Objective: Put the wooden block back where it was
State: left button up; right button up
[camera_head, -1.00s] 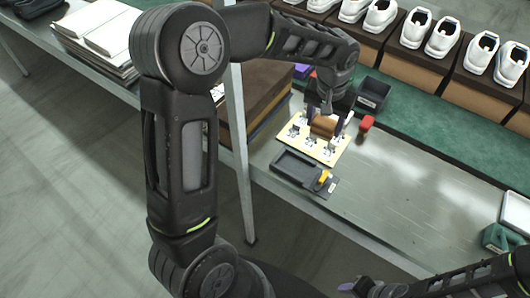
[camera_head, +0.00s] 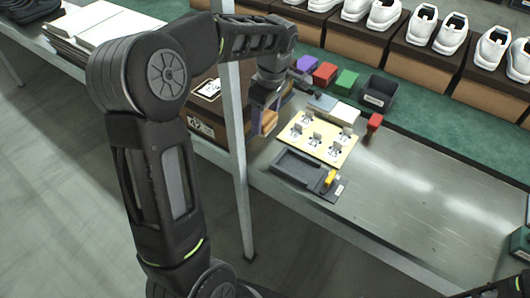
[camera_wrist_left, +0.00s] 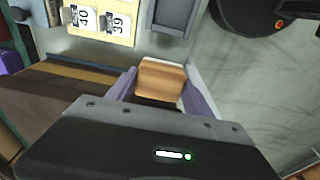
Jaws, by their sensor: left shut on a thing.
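The wooden block (camera_head: 269,121) is orange-brown. My left gripper (camera_head: 265,118) is shut on it and holds it left of the cream board (camera_head: 318,150), near the table's left edge. In the left wrist view the wooden block (camera_wrist_left: 161,79) sits between the two purple fingers of my left gripper (camera_wrist_left: 160,88). The cream board carries several metal clips with white number cards; two cards in the left wrist view read 40 and 39. Only a dark piece of my right arm shows at the bottom right of the head view; its fingers are out of sight.
A dark tray (camera_head: 290,162) with a yellow piece (camera_head: 330,178) lies in front of the board. Purple (camera_head: 306,63), red (camera_head: 325,73) and green (camera_head: 346,80) blocks and a black bin (camera_head: 379,94) stand behind. A table post (camera_head: 239,150) rises at left.

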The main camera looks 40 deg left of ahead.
pick_arm(q)
jog(key=shift+f, duration=3.15)
jog(key=shift+f, duration=1.85)
jog(key=shift+f, duration=0.15)
jog(key=o, duration=1.2)
jog(key=r, duration=0.4)
jog(key=d+r, duration=0.1)
jog(key=r, duration=0.7)
jog(key=shift+d+r, duration=0.1)
jog(key=shift+d, duration=0.15)
